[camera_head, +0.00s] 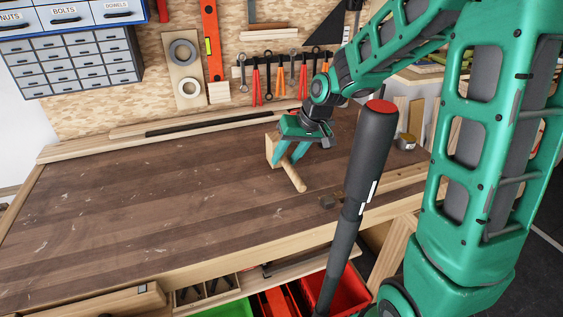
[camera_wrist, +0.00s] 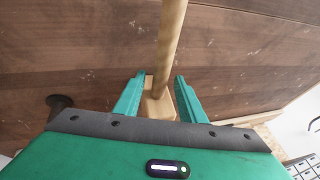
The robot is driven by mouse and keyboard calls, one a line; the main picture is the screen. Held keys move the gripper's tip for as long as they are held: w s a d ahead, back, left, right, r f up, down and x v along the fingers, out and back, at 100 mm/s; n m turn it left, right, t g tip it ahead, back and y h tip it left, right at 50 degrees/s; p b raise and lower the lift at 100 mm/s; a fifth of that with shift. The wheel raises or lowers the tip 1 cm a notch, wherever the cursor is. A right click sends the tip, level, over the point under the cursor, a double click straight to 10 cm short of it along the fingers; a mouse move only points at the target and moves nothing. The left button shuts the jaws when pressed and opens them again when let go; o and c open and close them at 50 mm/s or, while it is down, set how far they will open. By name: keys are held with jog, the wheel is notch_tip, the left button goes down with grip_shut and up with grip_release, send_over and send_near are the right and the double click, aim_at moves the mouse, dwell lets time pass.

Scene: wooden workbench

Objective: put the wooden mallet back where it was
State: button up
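The wooden mallet is pale, with a block head (camera_head: 271,150) and a round handle (camera_head: 293,176). It is at the middle back of the bench, handle pointing towards the front right. My gripper (camera_head: 292,150) is down at the mallet, close to its head. In the wrist view, the fingers of my gripper (camera_wrist: 160,80) stand apart on either side of the mallet head (camera_wrist: 157,107), with narrow gaps showing. The handle (camera_wrist: 171,32) runs up out of the picture. Part of the head is hidden by the gripper body. I cannot tell whether the mallet touches the bench.
The bench top (camera_head: 130,205) is clear to the left. A pegboard with pliers (camera_head: 268,78), tape rolls (camera_head: 183,52) and a red level (camera_head: 211,40) rises behind. Drawers (camera_head: 72,60) hang back left. Red bins (camera_head: 322,287) are below the front edge.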

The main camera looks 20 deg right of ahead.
jog(key=v, duration=0.9)
jog(key=shift+r, duration=0.3)
jog(key=s+d+f+m+g+h, duration=0.1)
jog(key=s+d, duration=0.3)
jog(key=s, duration=0.6)
jog(key=s+d+f+m+g, duration=0.2)
jog(key=s+d+m, duration=0.1)
jog(key=s, duration=0.7)
jog(key=s+d+f+m+g+h, duration=0.1)
jog(key=s+d, duration=0.4)
jog(key=s, duration=0.5)
jog(key=shift+d+f+m+g+h, duration=0.3)
jog(key=shift+f+m, duration=0.05)
jog(key=shift+m, duration=0.05)
